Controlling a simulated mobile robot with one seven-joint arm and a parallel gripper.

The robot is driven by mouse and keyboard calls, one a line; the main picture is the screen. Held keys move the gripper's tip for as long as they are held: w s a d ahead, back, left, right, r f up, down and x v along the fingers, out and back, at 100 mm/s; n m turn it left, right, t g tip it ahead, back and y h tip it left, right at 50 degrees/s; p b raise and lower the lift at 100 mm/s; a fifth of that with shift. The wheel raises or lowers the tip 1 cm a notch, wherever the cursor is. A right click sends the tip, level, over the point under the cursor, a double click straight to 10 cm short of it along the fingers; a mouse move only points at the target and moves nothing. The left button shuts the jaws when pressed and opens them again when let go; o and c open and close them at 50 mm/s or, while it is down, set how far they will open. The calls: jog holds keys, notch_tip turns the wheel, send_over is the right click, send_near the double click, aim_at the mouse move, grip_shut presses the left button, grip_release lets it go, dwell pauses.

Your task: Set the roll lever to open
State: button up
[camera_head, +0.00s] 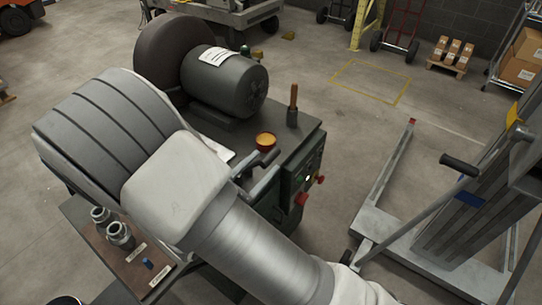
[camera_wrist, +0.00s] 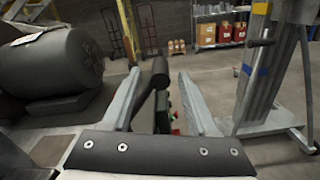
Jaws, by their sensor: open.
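My gripper (camera_head: 264,163) is open over the front of the green forming machine (camera_head: 310,140). In the wrist view, a dark cylindrical grip on a stalk (camera_wrist: 160,73) stands between the spread fingers of my gripper (camera_wrist: 158,78), with gaps at both sides. In the head view, a dark knob with an orange top (camera_head: 265,141) is close to the fingertips; it is probably the same lever, but I cannot be sure. A second lever with a brown handle (camera_head: 293,97) stands upright farther back. My arm hides part of the machine.
A dark motor (camera_head: 226,82) lies to the left of the levers. Red knobs (camera_head: 302,199) stick out of the machine's front panel. A grey lift with a crank (camera_head: 462,165) stands to the right. Metal fittings (camera_head: 120,235) sit at lower left.

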aim_at(268, 159)
jog(key=shift+x, duration=2.1)
grip_shut()
